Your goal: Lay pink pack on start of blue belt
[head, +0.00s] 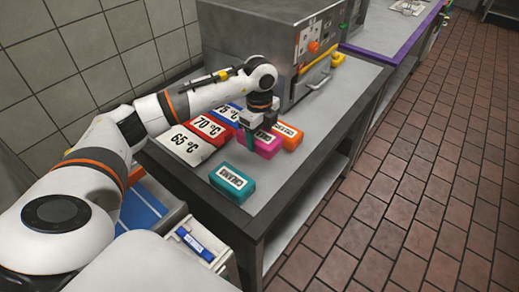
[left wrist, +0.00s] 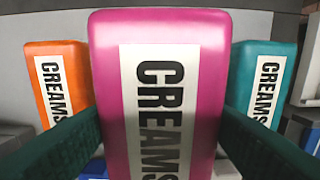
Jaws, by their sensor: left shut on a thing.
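The pink pack (head: 268,148), labelled CREAMS, is at the metal table between an orange and a teal pack. My left gripper (head: 262,129) reaches down over it and is shut on it, with a finger on each side. In the left wrist view the pink pack (left wrist: 160,60) fills the middle between the dark fingers. I cannot tell whether it touches the tabletop. The blue belt (head: 140,212) lies at the lower left, partly hidden behind my left arm. My right gripper is not in view.
Red and white temperature blocks (head: 188,146) lie to the left. A metal machine (head: 275,40) stands behind. A white box (head: 200,245) with a blue item is near the belt.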

